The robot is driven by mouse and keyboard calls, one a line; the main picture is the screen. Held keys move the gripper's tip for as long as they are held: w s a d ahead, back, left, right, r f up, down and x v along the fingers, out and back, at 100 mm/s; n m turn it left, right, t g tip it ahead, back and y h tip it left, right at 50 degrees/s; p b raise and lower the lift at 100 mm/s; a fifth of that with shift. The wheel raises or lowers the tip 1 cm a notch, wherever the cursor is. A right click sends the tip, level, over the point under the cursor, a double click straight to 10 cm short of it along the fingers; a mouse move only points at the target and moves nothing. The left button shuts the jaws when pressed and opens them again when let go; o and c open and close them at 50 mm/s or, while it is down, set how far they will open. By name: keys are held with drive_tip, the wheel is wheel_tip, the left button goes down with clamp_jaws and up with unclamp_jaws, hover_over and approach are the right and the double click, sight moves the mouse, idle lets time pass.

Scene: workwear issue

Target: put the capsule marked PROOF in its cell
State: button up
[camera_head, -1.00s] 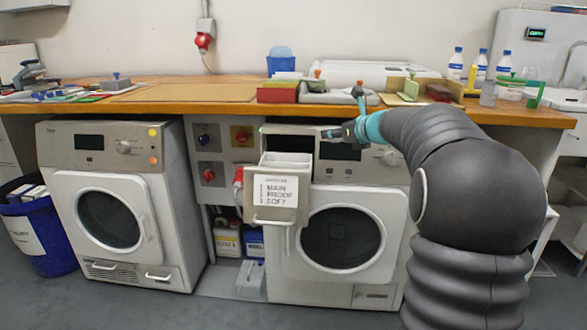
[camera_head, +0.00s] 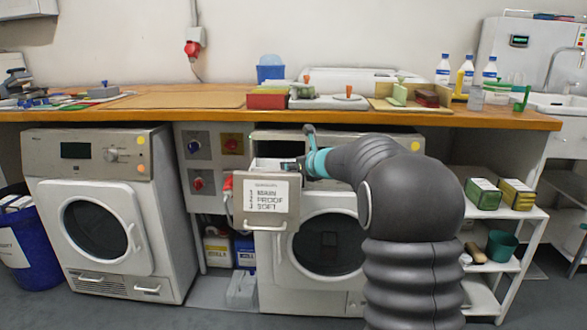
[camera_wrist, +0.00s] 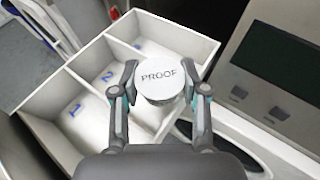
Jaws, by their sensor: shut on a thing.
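The capsule marked PROOF (camera_wrist: 160,76) is white and round, with its lettered top facing the wrist camera. My gripper (camera_wrist: 163,90) is shut on it, one finger on each side. It is over the open white drawer (camera_wrist: 85,65), near its right side in the wrist view. The drawer has several cells; figures 1 and 2 are readable on two floors, and the capsule and fingers hide part of the drawer. I cannot tell the capsule's exact height. In the head view the drawer front (camera_head: 266,204) carries a label reading MAIN PROOF SOFT; my gripper (camera_head: 291,166) is just behind it.
The drawer juts from the right-hand washing machine (camera_head: 328,245), whose control panel (camera_wrist: 270,85) is close to my right finger. The wooden worktop (camera_head: 200,115) runs above. Another machine (camera_head: 100,215) stands left, and a white shelf cart (camera_head: 520,212) stands right.

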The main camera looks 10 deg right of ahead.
drive_tip(key=shift+f+b, duration=0.3)
drive_tip(key=shift+f, duration=0.1)
drive_tip(key=shift+f, duration=0.25)
drive_tip(key=o, duration=1)
drive_tip(key=shift+o, duration=0.2)
drive_tip(key=shift+r, duration=0.1)
